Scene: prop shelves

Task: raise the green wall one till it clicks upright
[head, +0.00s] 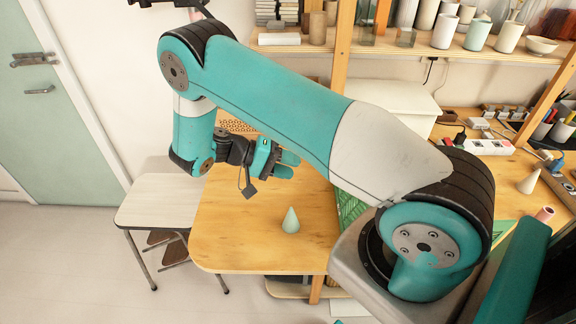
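I cannot make out for certain a green wall-mounted piece that can be raised. A green patterned surface (350,207) shows in part beside the wooden table, mostly hidden behind my arm. A pale green door (60,120) with metal handles stands at the far left. My gripper (293,167) is above the wooden table, its two teal fingers pointing right with a small gap between them. Nothing shows between the fingers, and it looks apart from everything around it.
A pale green cone (291,221) stands on the wooden table (235,240) below my gripper. A white side table (155,203) adjoins it at left. A shelf (470,52) with vases is at upper right. A power strip (483,147) lies on the right bench. Floor at lower left is clear.

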